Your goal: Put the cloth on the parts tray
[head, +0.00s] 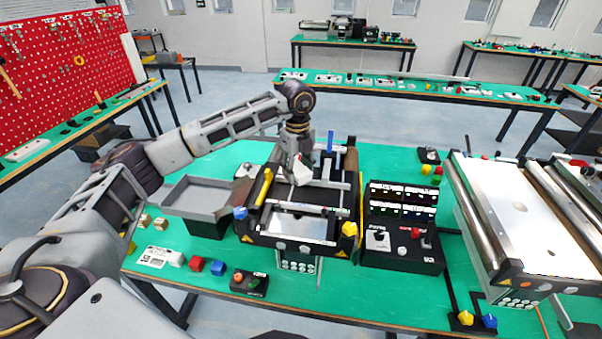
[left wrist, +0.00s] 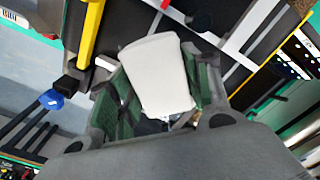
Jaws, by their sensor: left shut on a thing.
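The white cloth (left wrist: 157,75) sits between the fingers of my left gripper in the left wrist view, with a flat, pale, tapering face showing. In the head view the cloth (head: 301,173) is a small white patch at the tip of my left gripper (head: 298,165). My left gripper is shut on it, above the small conveyor (head: 300,224); whether the cloth touches the conveyor is unclear. The grey parts tray (head: 176,207), a shallow open box, stands left of the gripper and looks empty. My right gripper is not in view.
A black control box (head: 402,248) stands right of the small conveyor. A larger roller conveyor (head: 520,215) fills the right side. Small coloured blocks and a switch box (head: 249,283) lie along the green table's front. A yellow bar (head: 264,187) rises between tray and gripper.

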